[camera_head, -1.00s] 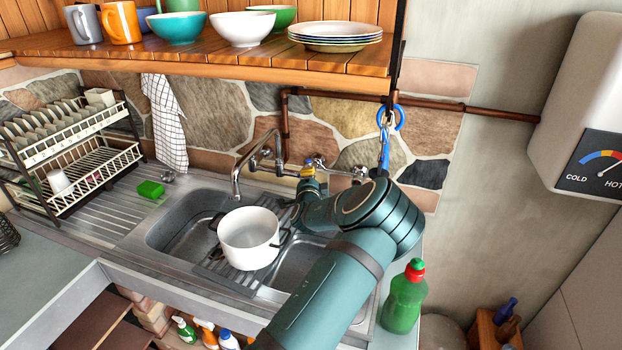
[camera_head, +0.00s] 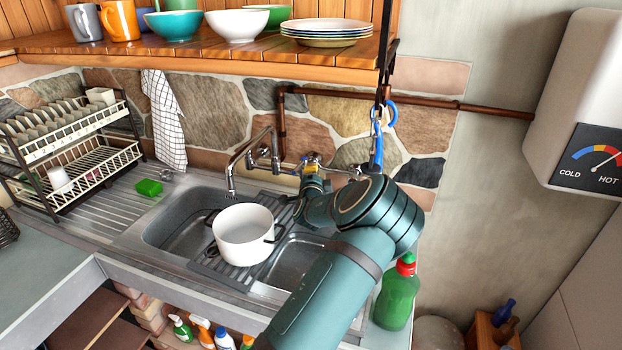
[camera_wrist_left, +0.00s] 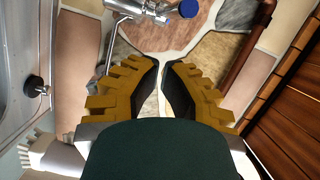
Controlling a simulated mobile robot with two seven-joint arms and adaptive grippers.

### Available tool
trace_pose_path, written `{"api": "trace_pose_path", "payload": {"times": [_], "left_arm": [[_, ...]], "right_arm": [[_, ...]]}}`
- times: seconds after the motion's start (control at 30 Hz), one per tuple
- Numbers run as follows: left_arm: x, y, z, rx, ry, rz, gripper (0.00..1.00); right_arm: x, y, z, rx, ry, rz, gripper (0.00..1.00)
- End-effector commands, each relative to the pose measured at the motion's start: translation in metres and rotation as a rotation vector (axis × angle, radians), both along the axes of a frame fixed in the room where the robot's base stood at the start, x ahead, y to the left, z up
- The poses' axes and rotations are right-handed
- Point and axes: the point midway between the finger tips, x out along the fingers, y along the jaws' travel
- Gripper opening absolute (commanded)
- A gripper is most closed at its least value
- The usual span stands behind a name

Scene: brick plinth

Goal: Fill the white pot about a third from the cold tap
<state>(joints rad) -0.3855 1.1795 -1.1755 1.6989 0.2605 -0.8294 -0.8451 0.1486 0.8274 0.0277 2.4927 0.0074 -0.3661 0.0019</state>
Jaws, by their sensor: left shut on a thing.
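The white pot (camera_head: 243,235) stands upright on a dark rack across the sink, with dark side handles. Its inside looks white and I see no water in it. The chrome tap (camera_head: 264,155) is on the wall behind; its spout end is left of the pot's rim, and no stream shows. My left gripper (camera_head: 312,172) is by the tap's right side. In the left wrist view its yellow fingers (camera_wrist_left: 160,66) are close together; what they hold is not visible. A blue-capped tap part (camera_wrist_left: 188,8) lies beyond the fingertips. My right gripper is not in view.
A wooden shelf (camera_head: 190,62) with bowls and plates overhangs the sink. A copper pipe (camera_head: 440,103) runs along the wall. A dish rack (camera_head: 75,150) and a green sponge (camera_head: 149,187) are at left. A green bottle (camera_head: 396,298) stands right of my arm.

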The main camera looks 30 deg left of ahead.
Motion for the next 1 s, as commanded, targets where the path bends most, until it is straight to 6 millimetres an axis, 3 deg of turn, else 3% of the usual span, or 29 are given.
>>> {"api": "trace_pose_path", "payload": {"times": [0.07, 0.4, 0.6, 1.0], "left_arm": [[0.002, 0.000, 0.001, 0.001, -0.002, -0.001, 0.00], [-0.055, -0.033, 0.004, 0.000, 0.001, -0.001, 0.00], [-0.078, -0.044, 0.005, -0.001, -0.001, 0.000, 0.00], [-0.086, -0.048, 0.006, 0.001, -0.001, -0.001, 0.00]], "right_arm": [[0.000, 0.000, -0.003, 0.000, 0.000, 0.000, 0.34], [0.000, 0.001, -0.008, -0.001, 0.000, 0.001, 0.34], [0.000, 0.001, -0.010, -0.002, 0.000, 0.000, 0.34], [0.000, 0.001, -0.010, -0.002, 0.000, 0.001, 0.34]]}}
